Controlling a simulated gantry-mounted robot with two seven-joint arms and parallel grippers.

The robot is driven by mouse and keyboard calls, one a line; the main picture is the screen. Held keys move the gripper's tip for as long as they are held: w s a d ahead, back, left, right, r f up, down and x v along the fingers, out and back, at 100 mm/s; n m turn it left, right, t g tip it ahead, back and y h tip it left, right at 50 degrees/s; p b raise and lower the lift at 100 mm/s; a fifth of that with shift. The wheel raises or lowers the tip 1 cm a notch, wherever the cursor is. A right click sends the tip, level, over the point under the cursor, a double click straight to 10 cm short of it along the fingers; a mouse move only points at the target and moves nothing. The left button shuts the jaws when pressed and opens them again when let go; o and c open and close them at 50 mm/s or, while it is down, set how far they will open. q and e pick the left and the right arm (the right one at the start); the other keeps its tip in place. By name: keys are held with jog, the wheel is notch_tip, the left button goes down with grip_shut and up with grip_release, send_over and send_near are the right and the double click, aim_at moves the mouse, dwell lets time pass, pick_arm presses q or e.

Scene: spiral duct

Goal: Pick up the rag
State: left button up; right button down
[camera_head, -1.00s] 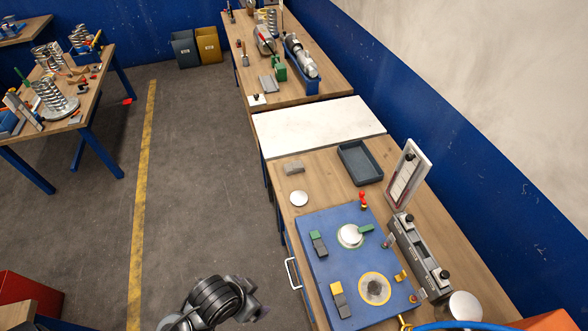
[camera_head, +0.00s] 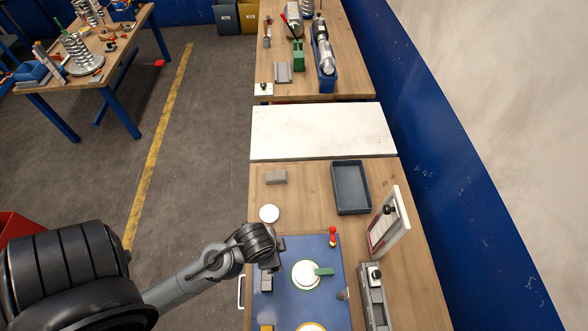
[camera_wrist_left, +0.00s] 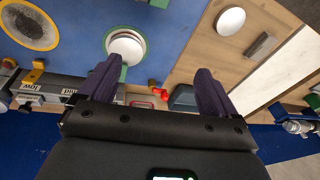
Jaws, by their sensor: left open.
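A small grey block-like piece (camera_head: 276,176), which looks like the folded rag, lies on the wooden bench between the white round disc (camera_head: 269,213) and the white board (camera_head: 320,131). It also shows in the left wrist view (camera_wrist_left: 260,45), beyond the right-hand finger and apart from it. My left gripper (camera_head: 274,258) is over the blue panel's far left corner, nearer the camera than the rag. In the left wrist view my left gripper (camera_wrist_left: 155,88) has its two fingers wide apart with nothing between them. My right gripper is not in view.
A dark tray (camera_head: 351,188) sits right of the rag. The blue panel (camera_head: 283,293) carries a white round part (camera_head: 306,274) and several blocks. A red knobbed piece (camera_head: 333,236) and an upright framed plate (camera_head: 388,224) stand to the right. The wood around the rag is clear.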

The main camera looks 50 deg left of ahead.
pick_arm(q)
jog(key=w+a+f+m+g+b, duration=0.1)
jog(key=a+f, duration=0.4)
jog(key=a, duration=0.5)
jog(key=w+a+f+m+g+y+b, duration=0.15)
jog(key=a+f, duration=0.35)
jog(key=a, duration=0.5)
jog(key=w+a+f+m+g+h+b, duration=0.15)
jog(key=a+f, duration=0.35)
jog(key=a, duration=0.6)
jog(key=n+t+h+b, duration=0.2)
jog(key=t+h, duration=0.1)
jog(key=t, duration=0.2)
send_near(274, 175)
jog(key=shift+b+x, duration=0.35)
jog(key=shift+x, duration=2.1)
jog(key=shift+b+x, duration=0.4)
jog(key=shift+x, duration=1.95)
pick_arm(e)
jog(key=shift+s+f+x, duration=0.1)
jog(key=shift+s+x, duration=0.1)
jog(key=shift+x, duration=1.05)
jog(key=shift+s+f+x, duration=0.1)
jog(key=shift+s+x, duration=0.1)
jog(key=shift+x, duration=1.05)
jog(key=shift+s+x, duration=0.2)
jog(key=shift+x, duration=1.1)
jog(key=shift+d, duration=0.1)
